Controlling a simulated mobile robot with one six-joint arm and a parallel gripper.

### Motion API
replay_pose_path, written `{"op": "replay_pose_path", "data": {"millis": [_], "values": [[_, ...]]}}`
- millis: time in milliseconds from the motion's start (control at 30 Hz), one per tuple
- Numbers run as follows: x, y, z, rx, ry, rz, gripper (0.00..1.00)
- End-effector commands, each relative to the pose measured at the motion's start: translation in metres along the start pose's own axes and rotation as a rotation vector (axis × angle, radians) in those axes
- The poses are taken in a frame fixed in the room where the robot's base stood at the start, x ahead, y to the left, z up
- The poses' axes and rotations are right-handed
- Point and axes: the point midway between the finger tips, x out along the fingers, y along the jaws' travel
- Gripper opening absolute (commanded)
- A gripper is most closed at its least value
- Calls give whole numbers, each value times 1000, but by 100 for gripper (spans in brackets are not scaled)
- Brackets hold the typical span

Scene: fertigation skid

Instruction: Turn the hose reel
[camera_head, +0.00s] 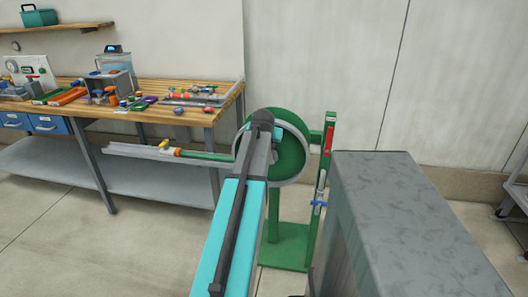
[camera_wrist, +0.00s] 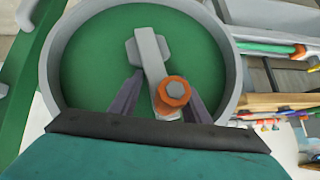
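The hose reel is a green disc with a grey rim (camera_head: 292,152), mounted on a green stand (camera_head: 288,245). In the wrist view the reel's green face (camera_wrist: 95,62) fills much of the picture. In the head view my arm hides the crank and the fingers.
A workbench (camera_head: 160,92) with tools and bottles stands at the back left. A grey rail with a green hose (camera_head: 205,155) extends left from the reel. A large grey box-like body (camera_head: 400,220) fills the right foreground. Bare floor shows at the lower left.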

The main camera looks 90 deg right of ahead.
Motion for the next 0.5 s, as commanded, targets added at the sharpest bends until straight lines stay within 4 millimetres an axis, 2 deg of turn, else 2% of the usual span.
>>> {"op": "replay_pose_path", "data": {"millis": [33, 200, 500], "values": [[3, -4, -16, 8, 50, -14, 41], [-20, -1, 2, 9, 52, -15, 41], [-39, -2, 9, 8, 49, -13, 41]]}}
